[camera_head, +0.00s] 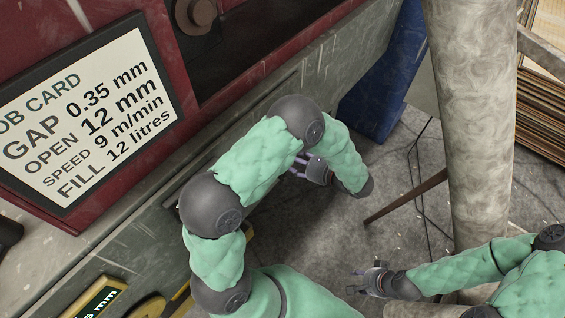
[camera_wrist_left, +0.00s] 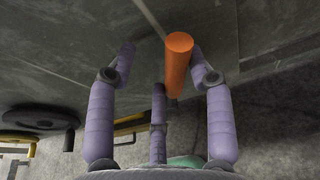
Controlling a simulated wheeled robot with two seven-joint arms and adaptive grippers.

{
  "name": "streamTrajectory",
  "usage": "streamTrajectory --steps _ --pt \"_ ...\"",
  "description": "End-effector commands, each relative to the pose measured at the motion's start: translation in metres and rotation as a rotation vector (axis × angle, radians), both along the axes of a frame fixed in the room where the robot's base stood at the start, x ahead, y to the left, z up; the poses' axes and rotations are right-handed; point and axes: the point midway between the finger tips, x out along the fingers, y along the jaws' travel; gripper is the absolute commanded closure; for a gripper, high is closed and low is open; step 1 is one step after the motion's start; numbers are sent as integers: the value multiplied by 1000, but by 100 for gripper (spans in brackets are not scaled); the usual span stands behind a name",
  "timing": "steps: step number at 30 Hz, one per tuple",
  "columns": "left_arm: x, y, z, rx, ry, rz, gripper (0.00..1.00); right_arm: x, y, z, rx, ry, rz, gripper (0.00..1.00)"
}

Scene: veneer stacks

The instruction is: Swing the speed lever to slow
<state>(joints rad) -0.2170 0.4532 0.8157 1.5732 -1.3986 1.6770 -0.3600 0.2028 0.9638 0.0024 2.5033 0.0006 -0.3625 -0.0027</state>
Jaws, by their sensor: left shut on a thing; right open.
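The speed lever's orange cylindrical handle (camera_wrist_left: 178,68) is in the left wrist view, in front of a grey metal panel. My left gripper (camera_wrist_left: 162,58) is shut on this handle, which lies between its purple fingers, close to the right-hand finger. In the head view my left gripper (camera_head: 299,169) is partly hidden by my own arm, beside the machine's side. The handle cannot be seen there. The lever's slow mark is not in view. My right gripper (camera_head: 359,281) is open and empty above the floor, apart from the machine.
A job card (camera_head: 88,115) hangs on the red machine. Black and yellow handwheels (camera_wrist_left: 38,118) are at the left of the wrist view. A blue leg (camera_head: 385,85), a grey post (camera_head: 478,120) and a veneer stack (camera_head: 540,115) stand on the right. Concrete floor lies between.

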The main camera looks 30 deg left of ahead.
Motion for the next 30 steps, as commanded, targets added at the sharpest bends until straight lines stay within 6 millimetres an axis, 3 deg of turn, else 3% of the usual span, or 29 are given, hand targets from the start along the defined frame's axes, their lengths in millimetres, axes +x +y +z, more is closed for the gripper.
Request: streamTrajectory --steps 1,18,30 --pt "10 -12 0 -27 -35 -23 57 0 0 1 0 0 0 55" --pt "6 -56 15 -24 -24 -16 57 0 0 14 0 0 1 55" --pt "4 -65 17 -22 -19 -14 57 0 0 15 0 0 0 55"
